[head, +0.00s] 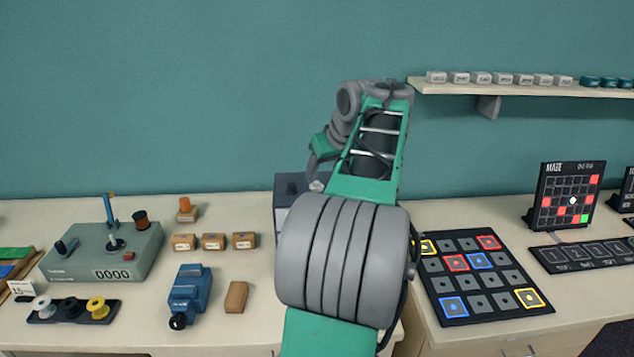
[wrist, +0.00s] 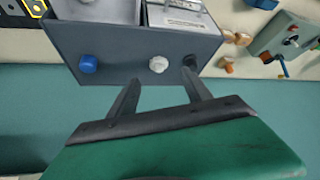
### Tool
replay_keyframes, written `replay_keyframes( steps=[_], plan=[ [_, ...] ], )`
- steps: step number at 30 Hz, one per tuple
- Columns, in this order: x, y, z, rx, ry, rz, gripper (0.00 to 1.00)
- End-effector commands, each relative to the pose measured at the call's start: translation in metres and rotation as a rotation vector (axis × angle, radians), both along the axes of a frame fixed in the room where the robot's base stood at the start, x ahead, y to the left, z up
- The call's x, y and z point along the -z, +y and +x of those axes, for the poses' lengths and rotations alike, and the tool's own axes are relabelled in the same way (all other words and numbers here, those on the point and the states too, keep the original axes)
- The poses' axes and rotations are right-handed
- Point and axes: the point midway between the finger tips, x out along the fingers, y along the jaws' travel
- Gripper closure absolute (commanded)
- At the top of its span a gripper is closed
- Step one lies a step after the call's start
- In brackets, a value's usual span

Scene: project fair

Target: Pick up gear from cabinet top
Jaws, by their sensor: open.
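The small grey cabinet (wrist: 125,52) fills the upper middle of the wrist view. In the head view the cabinet (head: 290,185) is mostly hidden behind my arm. Three small gears sit in a row on its top: a blue gear (wrist: 87,64), a white gear (wrist: 158,64) and a dark gear (wrist: 190,61). The white gear also shows partly in the head view (head: 316,186). My gripper (wrist: 161,76) is open and empty over the cabinet top. Its fingertips lie on either side of the white gear in the picture, with the right one close to the dark gear. Contact cannot be told.
The teal wall (head: 200,90) is close behind the cabinet. Left of it stand small labelled boxes (head: 213,241), a blue device (head: 190,290) and a counter machine (head: 115,258). A black tile board (head: 478,300) lies to the right. A shelf (head: 520,90) juts out at upper right.

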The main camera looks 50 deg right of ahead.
Motion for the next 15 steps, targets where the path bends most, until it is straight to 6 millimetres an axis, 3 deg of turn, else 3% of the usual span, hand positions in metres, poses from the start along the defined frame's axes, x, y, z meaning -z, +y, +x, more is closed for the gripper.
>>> replay_keyframes(
  steps=[10,15],
  plan=[
    [0.045,-0.018,0.031,-0.002,0.002,0.004,0.42],
    [0.053,-0.021,0.036,0.001,0.001,-0.002,0.42]
  ],
)
